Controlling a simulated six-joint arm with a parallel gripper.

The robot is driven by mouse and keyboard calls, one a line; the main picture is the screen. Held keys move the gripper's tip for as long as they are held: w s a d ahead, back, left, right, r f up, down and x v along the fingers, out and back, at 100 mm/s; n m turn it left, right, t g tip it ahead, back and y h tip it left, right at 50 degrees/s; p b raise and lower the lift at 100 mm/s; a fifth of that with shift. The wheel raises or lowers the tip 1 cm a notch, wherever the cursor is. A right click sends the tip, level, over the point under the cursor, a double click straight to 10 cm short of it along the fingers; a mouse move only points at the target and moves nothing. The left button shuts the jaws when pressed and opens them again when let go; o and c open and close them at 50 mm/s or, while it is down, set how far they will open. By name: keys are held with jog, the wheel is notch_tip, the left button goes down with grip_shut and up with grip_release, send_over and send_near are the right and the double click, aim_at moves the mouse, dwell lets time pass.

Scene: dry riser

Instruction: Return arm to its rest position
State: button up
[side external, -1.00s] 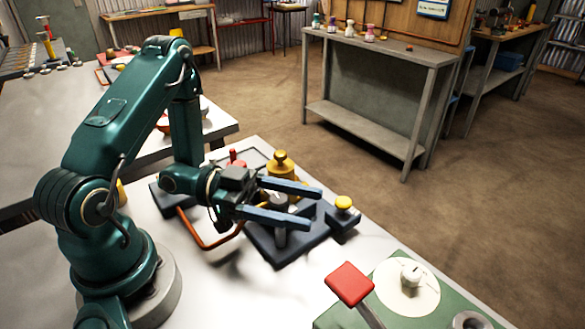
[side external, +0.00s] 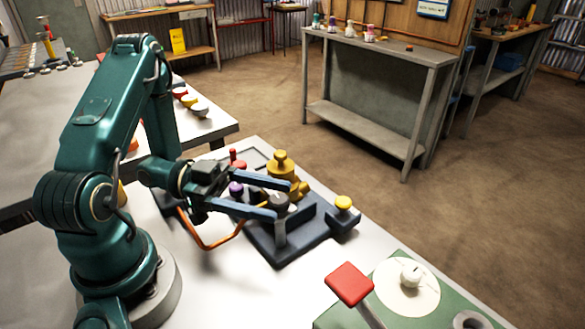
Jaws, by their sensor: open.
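My gripper (side external: 273,197) has two long blue fingers, apart with nothing held between them. It points right over the left part of a dark blue fixture (side external: 289,252) on the white table.
A yellow knobbed piece (side external: 281,166), a purple knob (side external: 236,188) and a yellow button (side external: 344,202) surround the gripper. An orange bent handle (side external: 207,246) lies below it. A red square paddle (side external: 349,284) and a green board (side external: 396,312) are at front right. The white table's (side external: 228,290) front is clear.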

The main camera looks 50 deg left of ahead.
jog(key=s+r+m+g+h, duration=0.2)
jog(key=s+r+m+g, duration=0.15)
jog(key=r+m, duration=0.45)
jog(key=w+a+f+n+t+y, duration=0.1)
jog(key=w+y, duration=0.2)
jog(key=w+a+f+n+t+y, duration=0.1)
jog(key=w+n+t+y, duration=0.1)
jog(key=w, duration=0.2)
jog(key=w+a+f+n+t+y, duration=0.1)
jog(key=w+n+t+y, duration=0.1)
jog(key=w+y, duration=0.1)
jog(key=shift+w+f+y, duration=0.2)
jog(key=shift+w+y, duration=0.1)
jog(key=shift+w, duration=0.2)
jog(key=w+a+r+n+y, duration=0.1)
jog(key=a+r+n+y, duration=0.2)
jog(key=a+n+y, duration=0.55)
jog(key=s+d+n+g, duration=0.3)
jog(key=s+d, duration=0.2)
jog(key=s, duration=0.2)
jog(key=s+d+f+n+g, duration=0.1)
jog(key=s+d+n+g, duration=0.2)
jog(key=s+d, duration=0.2)
jog(key=s, duration=0.3)
jog(key=shift+d, duration=0.15)
